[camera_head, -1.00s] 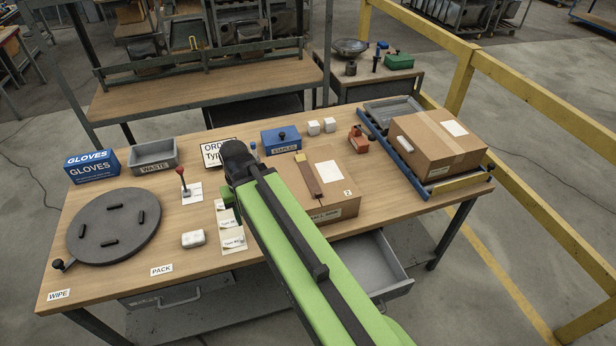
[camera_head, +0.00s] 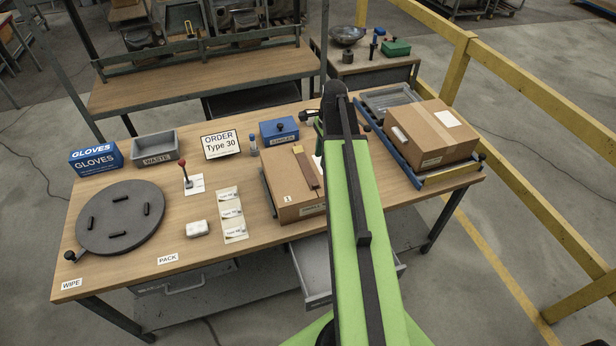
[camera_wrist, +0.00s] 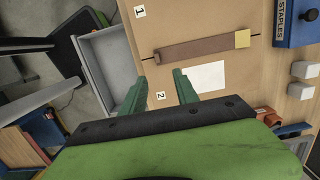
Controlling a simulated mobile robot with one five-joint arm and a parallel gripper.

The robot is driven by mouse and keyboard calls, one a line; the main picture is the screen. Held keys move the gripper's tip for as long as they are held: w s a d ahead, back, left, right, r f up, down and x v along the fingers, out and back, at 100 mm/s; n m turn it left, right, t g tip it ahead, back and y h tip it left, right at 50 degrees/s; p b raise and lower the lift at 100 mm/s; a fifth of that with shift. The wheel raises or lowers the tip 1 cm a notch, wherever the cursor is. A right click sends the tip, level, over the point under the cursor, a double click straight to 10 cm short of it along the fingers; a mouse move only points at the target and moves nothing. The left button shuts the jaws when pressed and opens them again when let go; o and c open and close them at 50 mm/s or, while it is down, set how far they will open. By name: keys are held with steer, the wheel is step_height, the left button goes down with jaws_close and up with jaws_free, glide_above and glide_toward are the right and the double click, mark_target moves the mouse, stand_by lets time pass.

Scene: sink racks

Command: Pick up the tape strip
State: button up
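The tape strip (camera_head: 306,166) is a brown strip with a pale yellowish end, lying on top of a cardboard box (camera_head: 287,188). In the wrist view the strip (camera_wrist: 195,48) lies across the box top (camera_wrist: 215,20), over a thin dark line. My gripper (camera_wrist: 159,75) is open and empty, its two green fingers apart. In that view the fingertips show just below the strip, over the box area; their height above it is unclear. In the head view my green arm hides the box's right part, and the fingers cannot be made out clearly.
A blue staples box (camera_head: 280,132) stands behind the carton. A second carton (camera_head: 430,133) sits on a blue-framed rack at the right. An open grey drawer (camera_head: 312,278) juts from the table front. White labels (camera_head: 232,215) lie left of the box.

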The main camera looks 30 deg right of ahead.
steer(key=b, duration=0.6)
glide_above(316, 185)
steer(key=d, duration=0.1)
steer(key=f, duration=0.7)
steer(key=shift+w+d+f, duration=0.15)
steer(key=shift+w+f, duration=0.1)
steer(key=f+b, duration=0.2)
steer(key=a+f+b, duration=0.1)
steer(key=f+b, duration=0.2)
steer(key=shift+s+a+f, duration=0.1)
steer(key=shift+s+f, duration=0.05)
steer(key=shift+s, duration=0.05)
jaws_close()
